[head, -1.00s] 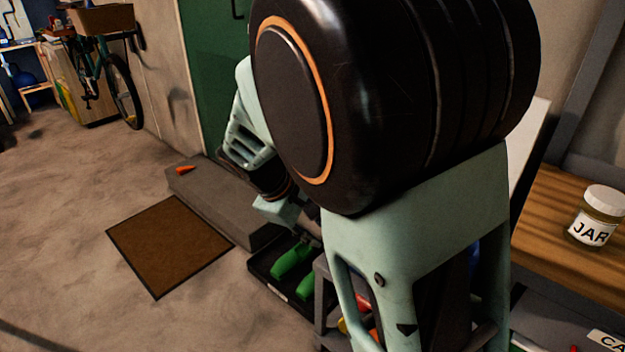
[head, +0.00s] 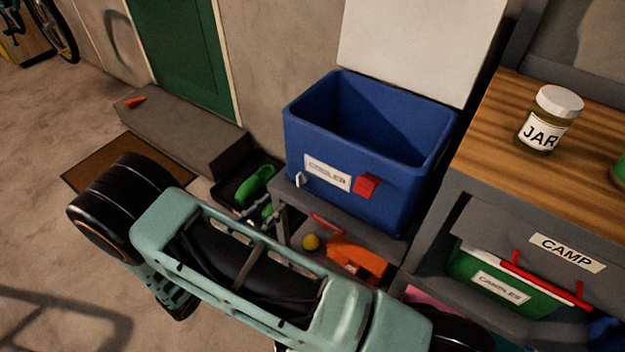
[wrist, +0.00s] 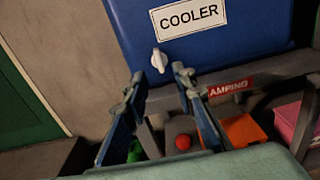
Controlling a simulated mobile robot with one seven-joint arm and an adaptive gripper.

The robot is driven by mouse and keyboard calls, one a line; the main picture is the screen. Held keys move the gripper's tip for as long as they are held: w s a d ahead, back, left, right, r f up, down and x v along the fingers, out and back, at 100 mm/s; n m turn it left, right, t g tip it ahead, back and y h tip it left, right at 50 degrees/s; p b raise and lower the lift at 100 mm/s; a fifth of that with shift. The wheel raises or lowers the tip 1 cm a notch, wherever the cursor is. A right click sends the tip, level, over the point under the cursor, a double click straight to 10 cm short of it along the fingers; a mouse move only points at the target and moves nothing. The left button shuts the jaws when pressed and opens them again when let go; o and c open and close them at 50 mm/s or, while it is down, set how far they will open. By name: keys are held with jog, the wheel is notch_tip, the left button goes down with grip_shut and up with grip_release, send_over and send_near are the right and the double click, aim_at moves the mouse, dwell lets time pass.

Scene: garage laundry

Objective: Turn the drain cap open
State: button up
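The blue cooler (head: 395,195) stands on a grey shelf with its white lid raised. Its white drain cap (head: 299,180) sticks out low on the front, left of the label. In the wrist view the cap (wrist: 159,60) looks like a small upright white knob on the cooler wall (wrist: 120,25). My gripper (wrist: 159,76) is open and empty. Its two blue fingers point toward the cooler, and the cap appears between and just beyond the fingertips, with no visible contact. In the head view my arm hides most of the area in front of the shelf.
A wooden bench with a jar (head: 549,120) stands at right. A tray of green items (head: 257,182) is at left.

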aim_at(297, 181)
jog(key=shift+n+t, duration=0.3)
jog(key=x, duration=0.3)
jog(key=b+x, duration=0.1)
jog(key=x, duration=0.6)
jog(key=shift+w+f+b, duration=0.25)
jog(key=shift+f+b, duration=0.1)
jog(key=shift+b, duration=0.05)
grip_shut()
